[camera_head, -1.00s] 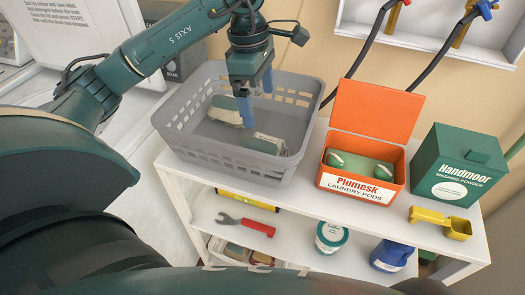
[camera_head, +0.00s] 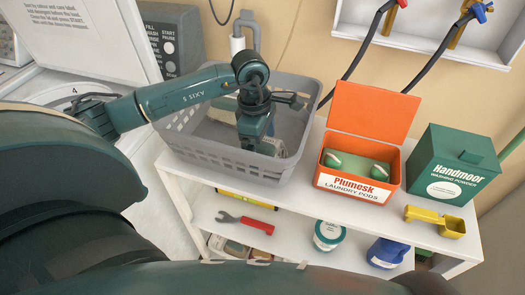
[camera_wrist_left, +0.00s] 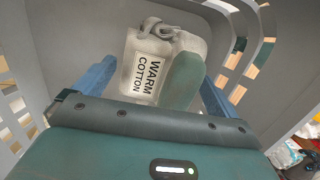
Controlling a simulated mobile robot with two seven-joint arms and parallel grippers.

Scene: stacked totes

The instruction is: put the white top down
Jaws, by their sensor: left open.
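A cream-white folded garment (camera_wrist_left: 150,62) with a "WARM COTTON" label lies in the grey basket (camera_head: 205,165). My right gripper is not visible.
An orange laundry pods box (camera_head: 350,188) stands open right of the basket, then a green powder box (camera_head: 457,165) and a yellow scoop (camera_head: 435,220). A red-handled wrench (camera_head: 245,223) lies on the lower shelf. The washer's open lid (camera_head: 85,35) is at upper left.

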